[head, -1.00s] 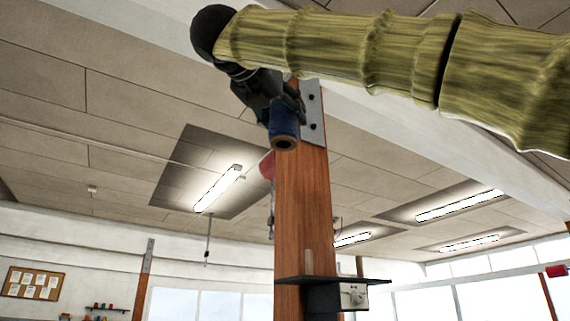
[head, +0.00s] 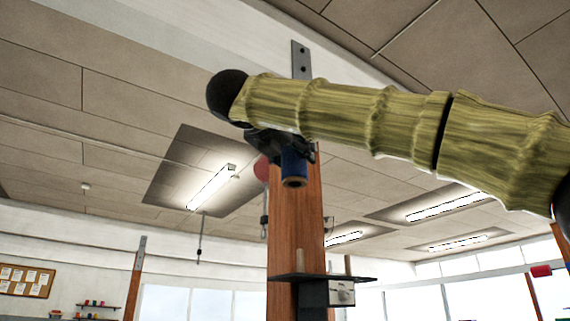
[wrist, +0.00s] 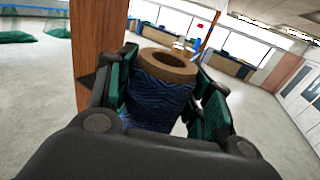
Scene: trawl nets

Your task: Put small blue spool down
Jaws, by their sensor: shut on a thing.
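The small blue spool (head: 294,166) hangs in my gripper (head: 284,148), in front of the wooden post in the head view. In the wrist view, the spool (wrist: 158,88) has dark blue twine and a brown cardboard core end with a round hole. The green-padded fingers of my gripper (wrist: 165,95) are shut on its two sides. The spool is held in the air, well above a small dark shelf (head: 357,279) on the post.
The wooden post (head: 294,225) stands close behind the spool and shows at the left in the wrist view. A short peg (head: 347,265) stands on the shelf, with a grey box (head: 341,293) below. A red round thing (head: 262,168) is behind the post. Open floor (wrist: 40,110) lies beyond.

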